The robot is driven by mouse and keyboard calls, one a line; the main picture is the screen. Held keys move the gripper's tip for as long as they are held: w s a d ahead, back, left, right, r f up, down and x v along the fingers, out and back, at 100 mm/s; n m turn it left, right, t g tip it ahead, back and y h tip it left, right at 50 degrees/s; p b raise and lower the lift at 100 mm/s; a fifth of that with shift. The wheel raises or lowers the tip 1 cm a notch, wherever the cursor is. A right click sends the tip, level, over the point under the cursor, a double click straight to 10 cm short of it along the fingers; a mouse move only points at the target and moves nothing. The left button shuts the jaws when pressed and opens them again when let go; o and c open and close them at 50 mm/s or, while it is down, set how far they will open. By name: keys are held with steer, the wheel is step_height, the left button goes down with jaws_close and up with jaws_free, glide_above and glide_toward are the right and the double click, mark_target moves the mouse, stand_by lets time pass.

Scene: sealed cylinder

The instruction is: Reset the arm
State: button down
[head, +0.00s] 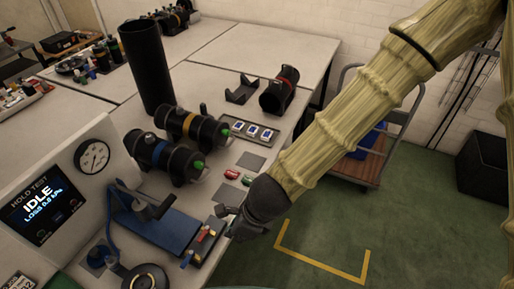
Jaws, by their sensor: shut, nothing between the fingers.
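My arm reaches in from the upper right across the head view. My gripper (228,222) is dark and sits low over the table's right front edge, beside a small tray of coloured parts (208,242). Its fingers are small and partly blurred in this view; they are shut with nothing held. A red part and a green part (232,174) lie just beyond it on the table.
Black cylinders with blue (157,152) and yellow (190,124) bands lie behind the blue fixture (160,222). A hold-test panel reading IDLE (45,200) is left. Green floor (400,215) and a cart (365,155) are right.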

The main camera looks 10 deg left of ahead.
steer(key=d+f+n+h, duration=0.2)
steer(key=d+f+n, duration=0.3)
steer(key=d+f, duration=0.65)
steer(key=s+d+f+n, duration=0.3)
steer(key=d+f+n, duration=0.1)
steer(key=d, duration=0.4)
steer(key=s+d+f+n+h+b, duration=0.1)
steer(key=s+d+f+n, duration=0.2)
steer(key=d+f+n, duration=0.2)
steer(key=s+d+f+n+h+b, duration=0.1)
steer(key=s+d+f+n, duration=0.2)
steer(key=d+f, duration=0.4)
steer(key=d+n, duration=0.1)
steer(key=d, duration=0.3)
steer(key=shift+s, duration=0.4)
steer(key=shift+r, duration=0.1)
